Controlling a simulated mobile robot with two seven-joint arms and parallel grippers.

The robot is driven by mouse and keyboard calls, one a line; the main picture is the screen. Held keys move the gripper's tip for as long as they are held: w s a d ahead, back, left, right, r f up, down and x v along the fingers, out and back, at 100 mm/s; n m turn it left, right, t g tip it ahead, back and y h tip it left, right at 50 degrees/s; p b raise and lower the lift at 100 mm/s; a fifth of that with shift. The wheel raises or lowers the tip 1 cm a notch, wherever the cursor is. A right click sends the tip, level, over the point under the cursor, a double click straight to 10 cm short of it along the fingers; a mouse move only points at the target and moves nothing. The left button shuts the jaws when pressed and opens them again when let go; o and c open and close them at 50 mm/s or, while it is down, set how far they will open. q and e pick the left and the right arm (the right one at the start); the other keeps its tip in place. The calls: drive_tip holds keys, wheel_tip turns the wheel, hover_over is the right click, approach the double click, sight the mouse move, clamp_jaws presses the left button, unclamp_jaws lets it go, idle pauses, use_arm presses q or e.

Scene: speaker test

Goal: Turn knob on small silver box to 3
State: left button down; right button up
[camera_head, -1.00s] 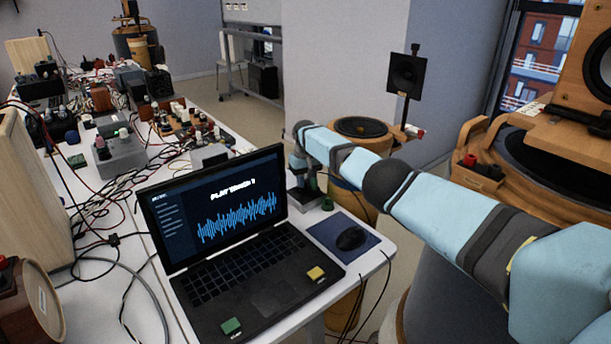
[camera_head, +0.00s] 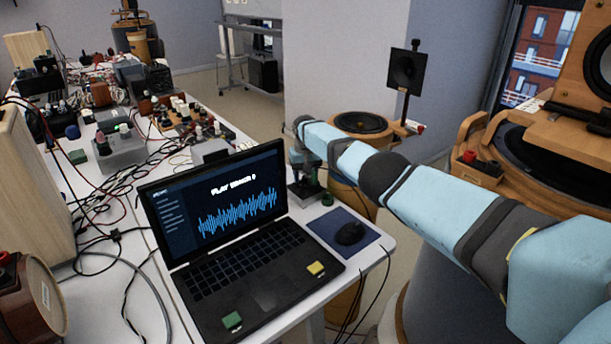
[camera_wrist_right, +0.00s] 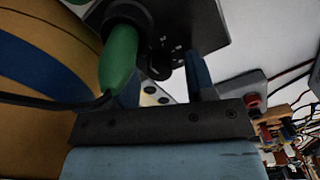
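A small dark-topped box (camera_head: 306,192) with green knobs or plugs stands at the table edge behind the laptop. I cannot tell whether it is the silver box. My right gripper (camera_head: 298,167) is low over it. In the right wrist view, the two bluish fingers (camera_wrist_right: 166,82) stand apart, with a dark round part, perhaps a knob, near the gap. I see no clear contact. Knob markings are not readable. My left gripper is not in view.
The open laptop (camera_head: 245,250) shows a blue waveform. A mouse (camera_head: 350,233) lies on a blue pad to its right. A grey box with knobs (camera_head: 120,153), cables and electronics crowd the table's left side.

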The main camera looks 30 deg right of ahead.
sight(306, 176)
drive_tip(key=shift+r+p, duration=0.35)
drive_tip(key=shift+r, duration=0.2)
use_arm(q)
drive_tip(key=p, duration=0.3)
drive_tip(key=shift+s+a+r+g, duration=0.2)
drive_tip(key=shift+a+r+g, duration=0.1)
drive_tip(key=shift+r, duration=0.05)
use_arm(e)
wheel_tip(306, 176, up, 13)
drive_tip(key=shift+f, duration=0.15)
